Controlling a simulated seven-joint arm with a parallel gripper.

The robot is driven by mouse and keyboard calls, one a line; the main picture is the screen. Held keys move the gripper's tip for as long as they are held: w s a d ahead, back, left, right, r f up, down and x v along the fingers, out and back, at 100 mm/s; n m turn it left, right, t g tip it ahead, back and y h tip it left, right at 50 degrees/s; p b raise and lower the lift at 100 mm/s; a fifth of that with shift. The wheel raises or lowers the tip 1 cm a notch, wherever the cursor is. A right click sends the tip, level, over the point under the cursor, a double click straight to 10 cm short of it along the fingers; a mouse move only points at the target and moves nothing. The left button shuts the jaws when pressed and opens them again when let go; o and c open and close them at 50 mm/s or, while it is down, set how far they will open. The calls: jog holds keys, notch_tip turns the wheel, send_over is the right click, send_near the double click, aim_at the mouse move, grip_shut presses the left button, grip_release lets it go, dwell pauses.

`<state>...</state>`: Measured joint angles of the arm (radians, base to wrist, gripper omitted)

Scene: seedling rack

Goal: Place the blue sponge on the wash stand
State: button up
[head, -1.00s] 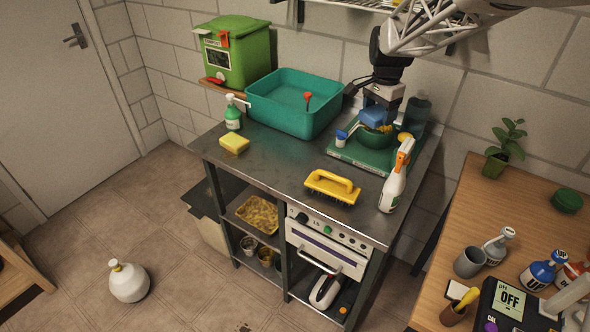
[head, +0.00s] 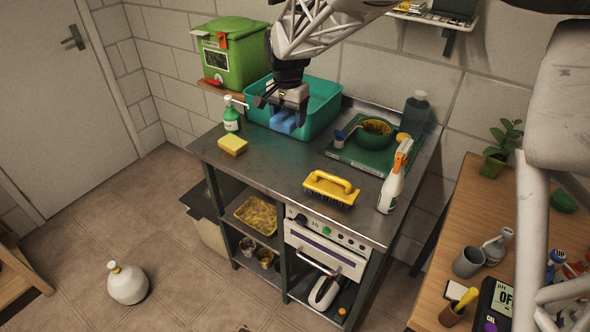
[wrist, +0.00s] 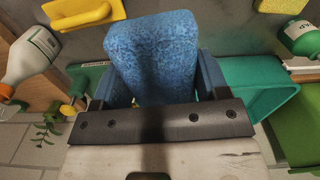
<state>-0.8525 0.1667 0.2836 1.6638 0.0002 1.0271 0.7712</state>
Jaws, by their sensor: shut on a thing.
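The blue sponge (head: 284,121) is held between the jaws of my gripper (head: 287,116), which is shut on it. In the wrist view the sponge (wrist: 152,55) fills the middle, standing out past the fingers. In the head view it shows in front of the teal basin and hides part of the basin's front wall. I take the metal-topped unit (head: 262,178) to be the wash stand. The sponge appears above its top, near the basin; its exact height is hard to tell.
The teal basin (head: 325,112) stands at the back. A yellow sponge (head: 233,146), green pump bottle (head: 231,120), yellow brush (head: 331,186), spray bottle (head: 394,185) and green tray (head: 366,159) with a bowl (head: 373,136) share the top. The middle of the top is clear.

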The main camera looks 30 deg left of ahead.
send_over(288, 176)
notch_tip(288, 176, down, 11)
jog(key=shift+w, duration=0.1)
dwell(0.3)
jog(key=shift+f, duration=2)
jog(key=shift+f, duration=2)
jog(key=shift+f, duration=0.15)
jog(key=o, duration=0.9)
notch_tip(288, 176, up, 12)
jog(key=shift+r, duration=0.15)
